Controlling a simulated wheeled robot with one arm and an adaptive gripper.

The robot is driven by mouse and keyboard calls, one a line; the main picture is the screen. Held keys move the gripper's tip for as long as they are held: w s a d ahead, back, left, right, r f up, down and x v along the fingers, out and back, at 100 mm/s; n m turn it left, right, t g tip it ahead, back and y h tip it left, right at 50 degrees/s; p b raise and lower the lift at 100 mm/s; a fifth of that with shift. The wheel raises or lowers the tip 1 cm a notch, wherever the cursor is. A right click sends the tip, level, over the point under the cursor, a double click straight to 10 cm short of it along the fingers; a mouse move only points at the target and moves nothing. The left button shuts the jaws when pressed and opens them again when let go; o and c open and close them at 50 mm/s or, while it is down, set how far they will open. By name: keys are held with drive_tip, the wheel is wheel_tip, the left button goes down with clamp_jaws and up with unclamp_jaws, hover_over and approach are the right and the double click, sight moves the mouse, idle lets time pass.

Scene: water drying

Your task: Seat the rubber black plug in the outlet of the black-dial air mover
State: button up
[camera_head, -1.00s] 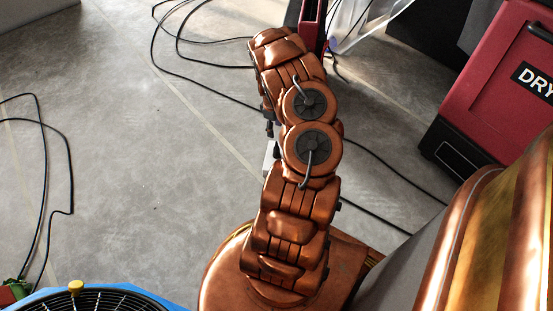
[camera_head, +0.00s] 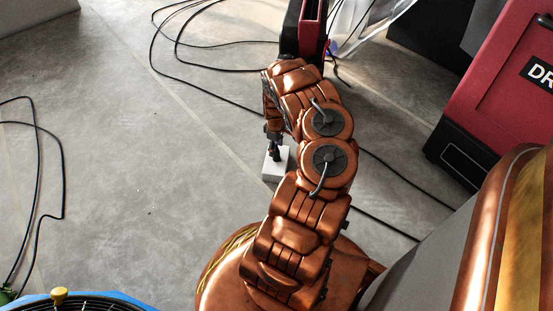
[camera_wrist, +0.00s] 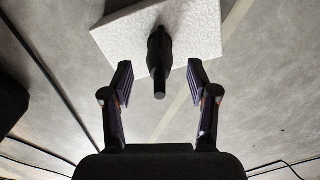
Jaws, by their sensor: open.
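The black plug (camera_wrist: 158,50) rests on a white block (camera_wrist: 105,38) in the wrist view, its narrow end pointing down the picture. My gripper (camera_wrist: 160,76) is open, with one finger to each side of the plug's narrow end. Nothing is between the pads that I can see being gripped. In the head view my gripper (camera_head: 273,148) is small and dark, just above the white block (camera_head: 274,171), which sits on the floor. I see no black dial. A blue air mover (camera_head: 100,297) with a yellow knob shows partly at bottom left, and its outlet is hidden.
A red machine (camera_head: 500,90) marked with white letters stands at right. Another red and black unit (camera_head: 304,30) stands behind my arm. Black cords (camera_head: 190,75) cross the floor at the back and left. The grey floor (camera_head: 150,160) left of my arm is clear.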

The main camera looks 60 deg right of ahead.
drive_tip(key=shift+f, duration=0.65)
clamp_jaws()
